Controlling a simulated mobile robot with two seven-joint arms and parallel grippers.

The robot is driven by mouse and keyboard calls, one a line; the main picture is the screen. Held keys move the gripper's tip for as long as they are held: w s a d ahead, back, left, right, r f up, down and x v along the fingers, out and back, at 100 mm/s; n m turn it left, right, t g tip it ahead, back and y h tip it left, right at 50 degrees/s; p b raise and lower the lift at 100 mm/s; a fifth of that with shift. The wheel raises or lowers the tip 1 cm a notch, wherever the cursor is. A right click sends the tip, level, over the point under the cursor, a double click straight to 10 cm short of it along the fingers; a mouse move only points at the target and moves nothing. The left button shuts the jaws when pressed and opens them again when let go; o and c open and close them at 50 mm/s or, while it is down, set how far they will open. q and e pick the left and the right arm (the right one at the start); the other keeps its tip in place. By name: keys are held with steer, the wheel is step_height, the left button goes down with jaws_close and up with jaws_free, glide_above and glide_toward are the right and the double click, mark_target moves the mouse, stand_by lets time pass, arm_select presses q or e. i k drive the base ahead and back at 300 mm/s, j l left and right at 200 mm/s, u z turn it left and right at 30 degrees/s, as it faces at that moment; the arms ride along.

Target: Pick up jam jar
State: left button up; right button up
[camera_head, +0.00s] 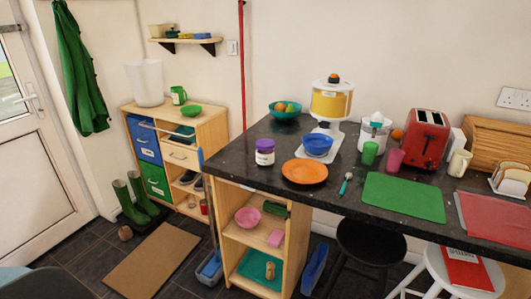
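A small jar with a purple lid and a pale label (265,152) stands upright on the dark granite counter (235,160), near its left end. It is the only thing here that looks like a jam jar. An orange plate (305,171) lies just to its right and nearer the front edge. Neither of my grippers is in view, and nothing touches the jar.
A blue bowl (318,144) sits on a white scale behind the plate. A teal fruit bowl (285,110) stands behind the jar. A green mat (404,197) and red toaster (424,140) are further right. Black (371,242) and white stools stand in front. A brown doormat (152,262) lies on the floor.

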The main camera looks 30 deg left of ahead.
mark_target(263, 158)
steer(key=u, duration=1.65)
steer(key=i+l, duration=0.1)
steer(key=i, duration=0.2)
steer(key=i+l, duration=0.15)
steer(key=i, duration=0.15)
